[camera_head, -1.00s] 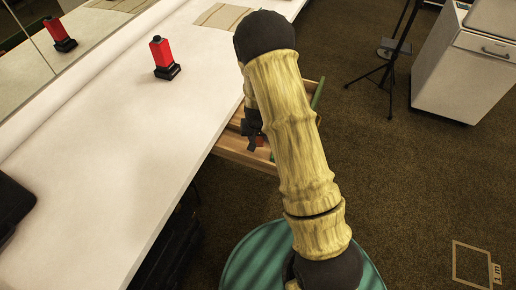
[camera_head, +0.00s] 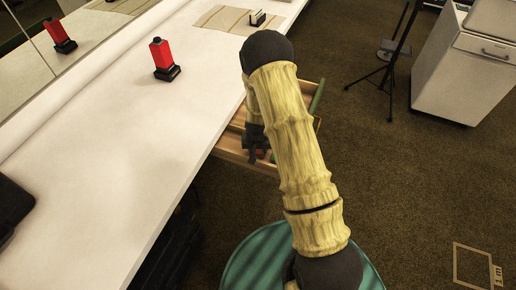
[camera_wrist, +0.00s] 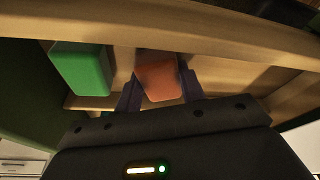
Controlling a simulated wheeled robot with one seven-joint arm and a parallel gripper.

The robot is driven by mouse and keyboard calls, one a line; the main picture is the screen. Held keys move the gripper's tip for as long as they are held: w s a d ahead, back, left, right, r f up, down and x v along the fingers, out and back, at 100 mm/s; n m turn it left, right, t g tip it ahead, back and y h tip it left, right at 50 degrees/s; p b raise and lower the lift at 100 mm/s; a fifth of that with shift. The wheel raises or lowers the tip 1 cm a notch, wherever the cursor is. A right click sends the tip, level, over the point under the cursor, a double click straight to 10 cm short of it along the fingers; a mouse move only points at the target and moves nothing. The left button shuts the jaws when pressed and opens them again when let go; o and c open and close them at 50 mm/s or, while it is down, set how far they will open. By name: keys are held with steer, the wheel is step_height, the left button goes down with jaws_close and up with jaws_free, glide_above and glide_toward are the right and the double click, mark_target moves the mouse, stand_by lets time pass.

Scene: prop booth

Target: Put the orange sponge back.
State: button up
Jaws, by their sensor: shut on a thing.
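The orange sponge (camera_wrist: 158,79) is between the two fingers of my gripper (camera_wrist: 161,90) in the wrist view. My gripper is shut on it. Both are inside or just over an open wooden drawer (camera_wrist: 225,35); I cannot tell whether the sponge touches its floor. A green block (camera_wrist: 82,70) lies in the drawer to the left of the sponge, apart from it. In the head view my gripper (camera_head: 257,152) is at the drawer (camera_head: 232,155), and my arm covers much of it.
The white counter (camera_head: 110,150) runs along the left. A tripod and a white cabinet (camera_head: 470,75) stand right.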

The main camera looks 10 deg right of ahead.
steer(key=shift+f, duration=0.2)
steer(key=o, duration=1)
steer(key=shift+o, duration=0.2)
steer(key=shift+r, duration=0.1)
steer(key=v, duration=1.2)
steer(key=shift+p, duration=0.45)
steer(key=shift+w+r, duration=0.1)
steer(key=shift+r, duration=0.05)
